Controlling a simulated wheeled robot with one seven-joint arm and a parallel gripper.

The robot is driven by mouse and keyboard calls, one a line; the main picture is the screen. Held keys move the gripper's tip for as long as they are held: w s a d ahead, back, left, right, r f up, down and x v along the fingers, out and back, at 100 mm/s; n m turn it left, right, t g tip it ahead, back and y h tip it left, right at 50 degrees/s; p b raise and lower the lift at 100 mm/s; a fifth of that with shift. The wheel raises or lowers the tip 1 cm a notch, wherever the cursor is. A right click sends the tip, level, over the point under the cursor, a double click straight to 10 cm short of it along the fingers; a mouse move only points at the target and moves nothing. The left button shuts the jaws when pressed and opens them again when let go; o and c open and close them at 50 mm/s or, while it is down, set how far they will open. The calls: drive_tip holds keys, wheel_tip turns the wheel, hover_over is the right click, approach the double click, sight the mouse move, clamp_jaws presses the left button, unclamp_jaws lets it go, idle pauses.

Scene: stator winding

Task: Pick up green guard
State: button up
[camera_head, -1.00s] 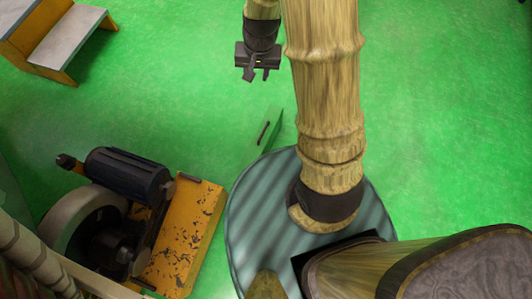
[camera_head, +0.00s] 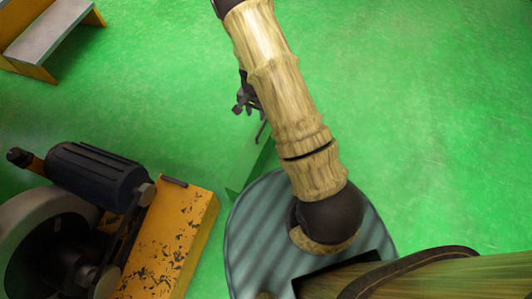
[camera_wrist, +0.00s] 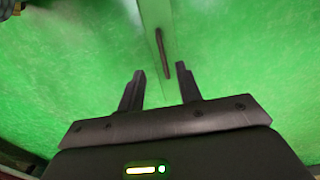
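The green guard (camera_head: 250,163) is a thin green panel with a dark bar-like handle, near the round striped base on the green floor. In the wrist view the guard (camera_wrist: 154,18) runs from the top edge downward, with its dark handle (camera_wrist: 162,48) just beyond my fingertips. My gripper (camera_wrist: 159,72) is open, its two fingers apart with nothing held between them. The handle appears in line with the gap, nearer the right finger. In the head view my gripper (camera_head: 240,106) is partly hidden behind my arm, close above the handle.
A machine with a dark blue motor (camera_head: 98,175) and a big grey wheel stands at the lower left on a chipped yellow base (camera_head: 180,245). Yellow steps with grey treads (camera_head: 50,35) stand at the upper left. Green floor on the right is clear.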

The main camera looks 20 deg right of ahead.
idle(0.3)
drive_tip(key=b, duration=0.6)
approach(258, 135)
drive_tip(key=f, duration=0.5)
drive_tip(key=shift+a+f, duration=0.2)
drive_tip(key=shift+f, duration=0.05)
wheel_tip(258, 135, down, 5)
drive_tip(key=b, duration=0.3)
drive_tip(key=shift+d+f, duration=0.15)
clamp_jaws()
